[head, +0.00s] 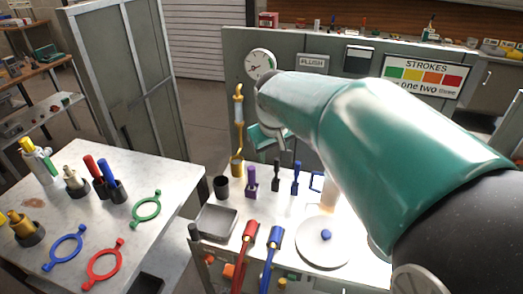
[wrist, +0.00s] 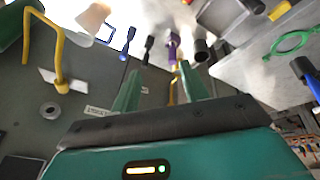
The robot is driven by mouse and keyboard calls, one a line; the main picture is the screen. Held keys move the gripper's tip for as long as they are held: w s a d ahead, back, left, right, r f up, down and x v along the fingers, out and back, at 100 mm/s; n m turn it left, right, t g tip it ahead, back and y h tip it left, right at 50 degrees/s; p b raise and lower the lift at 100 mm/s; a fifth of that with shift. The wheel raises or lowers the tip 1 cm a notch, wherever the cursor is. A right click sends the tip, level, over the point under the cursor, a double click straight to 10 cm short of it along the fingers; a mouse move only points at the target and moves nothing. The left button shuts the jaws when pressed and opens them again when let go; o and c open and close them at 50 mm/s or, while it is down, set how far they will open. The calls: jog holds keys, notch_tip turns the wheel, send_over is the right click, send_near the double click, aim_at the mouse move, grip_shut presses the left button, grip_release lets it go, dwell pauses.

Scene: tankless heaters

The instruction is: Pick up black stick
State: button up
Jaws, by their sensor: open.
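The black stick (head: 276,175) stands upright on the white table, between a purple stick (head: 252,180) and a blue stick (head: 296,177) in the head view. In the wrist view the black stick (wrist: 149,46) shows beyond the fingertips, between the blue stick (wrist: 127,42) and the purple one (wrist: 172,47). My gripper (wrist: 160,82) is open with nothing between its two green fingers, apart from the stick. In the head view my arm hides most of the gripper.
A black cup (head: 221,187), grey tray (head: 216,222), red and blue handles and a round white plate (head: 324,243) share the table. A yellow pipe (head: 238,115) stands behind it. A left table (head: 75,215) holds rings and tools. Grey panels close off the back.

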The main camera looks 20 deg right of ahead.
jog(key=w+d+f, duration=0.3)
jog(key=w+f, duration=0.1)
jog(key=w, duration=0.5)
jog(key=y, duration=0.2)
send_near(276, 162)
jog(key=shift+n, duration=0.3)
jog(key=x, duration=0.3)
jog(key=w+x, duration=0.1)
jog(key=x, duration=0.2)
jog(key=shift+w+d, duration=0.25)
jog(key=shift+s+x, duration=0.15)
jog(key=shift+x, duration=1.2)
jog(key=shift+s+x, duration=0.15)
jog(key=shift+x, duration=1.25)
grip_shut()
